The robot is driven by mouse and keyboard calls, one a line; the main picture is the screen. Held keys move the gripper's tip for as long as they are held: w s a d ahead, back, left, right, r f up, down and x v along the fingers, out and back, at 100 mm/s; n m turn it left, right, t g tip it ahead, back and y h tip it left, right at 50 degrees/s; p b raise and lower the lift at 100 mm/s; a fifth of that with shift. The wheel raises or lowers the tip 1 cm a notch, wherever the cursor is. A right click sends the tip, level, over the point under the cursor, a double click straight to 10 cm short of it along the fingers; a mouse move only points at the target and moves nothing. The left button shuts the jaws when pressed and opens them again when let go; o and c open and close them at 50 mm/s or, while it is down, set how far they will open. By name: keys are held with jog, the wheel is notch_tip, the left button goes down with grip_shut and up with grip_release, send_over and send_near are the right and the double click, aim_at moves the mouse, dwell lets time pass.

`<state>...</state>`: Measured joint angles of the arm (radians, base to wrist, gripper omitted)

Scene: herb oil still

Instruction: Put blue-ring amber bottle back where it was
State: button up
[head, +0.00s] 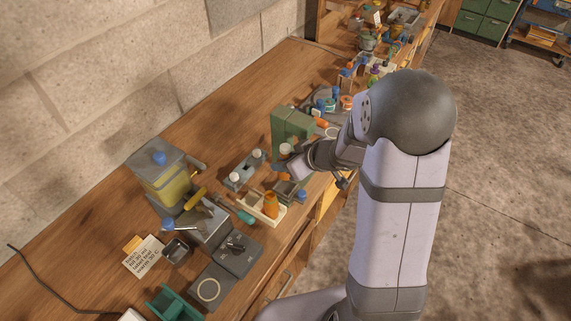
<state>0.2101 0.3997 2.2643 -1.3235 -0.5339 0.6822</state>
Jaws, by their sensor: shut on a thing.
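My gripper (296,172) hangs over the bench in front of the green box, behind and right of a small pale wooden tray (279,217). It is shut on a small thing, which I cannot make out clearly. An orange-amber bottle (271,204) stands upright in the tray, apart from the gripper; I see no blue ring on it. A small blue item (301,196) shows just below the gripper, right of the tray; I cannot tell whether it belongs to the held thing.
A green box (291,126) stands close behind the gripper. A grey block with white knobs (247,170) is left of it. A yellow-filled tank (163,180), a grey scale (238,249) and a handwritten card (143,256) stand further left. Several small jars crowd the bench's far end.

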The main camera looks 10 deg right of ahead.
jog(key=shift+r+p, duration=0.45)
jog(key=shift+r, duration=1)
jog(key=shift+a, duration=0.1)
jog(key=s+a+f+n+g+y+b, duration=0.1)
jog(key=a+n+b, duration=0.1)
jog(key=a, duration=0.3)
jog(key=s+a+n+g+y+b, duration=0.1)
jog(key=a+n+y+b, duration=0.15)
jog(key=a, duration=0.35)
jog(key=shift+h, duration=0.45)
jog(key=shift+w+d+f+b, duration=0.1)
jog(key=shift+f+b, duration=0.35)
jog(key=shift+f, duration=2.1)
jog(key=shift+w+d+f+b, duration=0.1)
jog(key=shift+f+b, duration=0.3)
jog(key=shift+f, duration=2.15)
jog(key=shift+f, duration=0.15)
jog(key=o, duration=1.2)
jog(key=shift+o, duration=0.2)
